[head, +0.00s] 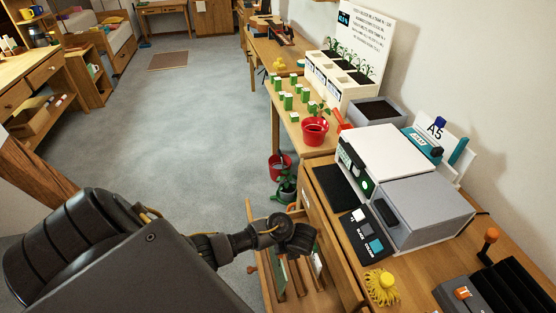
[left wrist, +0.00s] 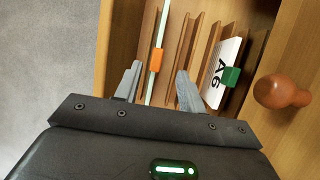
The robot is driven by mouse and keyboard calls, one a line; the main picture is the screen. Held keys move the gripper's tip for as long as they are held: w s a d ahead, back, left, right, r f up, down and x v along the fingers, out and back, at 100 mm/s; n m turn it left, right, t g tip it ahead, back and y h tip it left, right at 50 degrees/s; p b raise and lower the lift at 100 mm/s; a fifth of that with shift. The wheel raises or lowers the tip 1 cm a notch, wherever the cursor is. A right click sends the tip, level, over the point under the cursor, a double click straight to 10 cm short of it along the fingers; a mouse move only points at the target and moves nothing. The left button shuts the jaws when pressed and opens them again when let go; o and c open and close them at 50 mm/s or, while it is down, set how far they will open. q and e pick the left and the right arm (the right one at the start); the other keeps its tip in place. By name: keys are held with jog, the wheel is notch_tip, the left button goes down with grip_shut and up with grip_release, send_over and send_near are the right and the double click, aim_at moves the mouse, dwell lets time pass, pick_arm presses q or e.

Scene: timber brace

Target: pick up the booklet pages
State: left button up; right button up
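No item is clearly marked as the booklet pages. An open wooden drawer (head: 266,276) holds upright thin sheets between wooden dividers. In the left wrist view, a thin pale sheet seen edge-on with an orange clip (left wrist: 156,60) stands in one slot. A white card marked A6 (left wrist: 221,72) with a green clip (left wrist: 231,76) stands further right. My left gripper (left wrist: 158,88) is open over the drawer, its fingers apart on either side of the orange-clipped sheet's line. Whether they touch it I cannot tell. My right gripper is not in view.
The drawer has a round wooden knob (left wrist: 283,92). A white and grey machine (head: 420,207) stands on the desk above it, beside a yellow tufted object (head: 381,288). A red pot (head: 315,131) and plant boxes are further back. Grey floor (head: 195,130) is clear to the left.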

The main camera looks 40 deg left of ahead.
aim_at(278, 261)
pick_arm(q)
jog(key=x, duration=0.2)
jog(key=b+x, duration=0.2)
jog(key=x, duration=0.1)
jog(key=shift+s+a+f, duration=0.15)
jog(key=shift+s+f, duration=0.1)
jog(key=shift+f, duration=0.05)
jog(key=shift+a+f, duration=0.1)
jog(key=shift+f, duration=0.2)
jog(key=shift+w+f, duration=0.1)
grip_shut()
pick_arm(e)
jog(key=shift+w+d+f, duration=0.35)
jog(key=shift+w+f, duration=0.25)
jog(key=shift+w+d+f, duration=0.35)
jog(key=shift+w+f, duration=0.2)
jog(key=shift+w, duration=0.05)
